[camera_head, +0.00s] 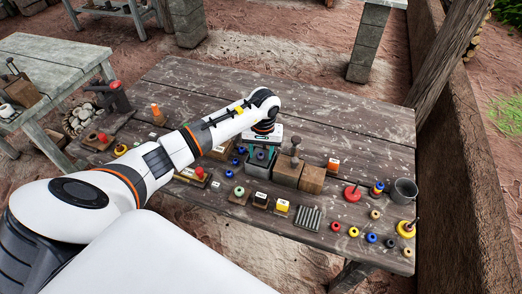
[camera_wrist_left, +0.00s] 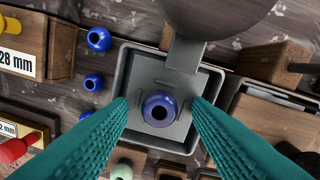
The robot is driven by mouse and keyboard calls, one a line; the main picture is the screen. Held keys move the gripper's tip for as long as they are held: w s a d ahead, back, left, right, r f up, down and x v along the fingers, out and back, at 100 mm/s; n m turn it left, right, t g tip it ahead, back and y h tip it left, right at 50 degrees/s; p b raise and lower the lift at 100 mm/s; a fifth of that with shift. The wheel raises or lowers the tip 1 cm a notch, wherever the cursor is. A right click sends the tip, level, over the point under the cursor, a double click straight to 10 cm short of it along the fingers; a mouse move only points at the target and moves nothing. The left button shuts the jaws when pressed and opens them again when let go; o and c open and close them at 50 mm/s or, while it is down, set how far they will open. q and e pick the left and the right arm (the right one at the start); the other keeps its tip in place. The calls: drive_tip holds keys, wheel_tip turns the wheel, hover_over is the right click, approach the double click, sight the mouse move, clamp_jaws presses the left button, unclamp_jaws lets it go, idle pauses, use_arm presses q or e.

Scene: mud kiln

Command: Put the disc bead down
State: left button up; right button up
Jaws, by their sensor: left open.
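A blue-purple bead with a dark hole (camera_wrist_left: 160,109), likely the disc bead, rests in a grey square tray (camera_wrist_left: 197,78) in the left wrist view. My left gripper (camera_wrist_left: 160,101) is open, with its two teal fingers on either side of the bead and gaps showing between. In the head view the left gripper (camera_head: 261,150) points down over the grey holder (camera_head: 258,166) in the middle of the table; the bead is not clear there. My right gripper is not in view.
Several blue beads (camera_wrist_left: 98,39) lie left of the tray. Wooden blocks (camera_head: 312,179) stand right of it. A red disc with a peg (camera_head: 352,194), a grey cup (camera_head: 404,190) and loose beads (camera_head: 353,231) occupy the table's right side. The back right of the table (camera_head: 350,120) is clear.

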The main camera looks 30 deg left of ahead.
sight(263, 155)
use_arm(q)
drive_tip(key=shift+r, duration=0.55)
wheel_tip(263, 155, up, 11)
drive_tip(key=b, duration=0.2)
drive_tip(key=shift+d, duration=0.25)
drive_tip(key=shift+w+r, duration=0.1)
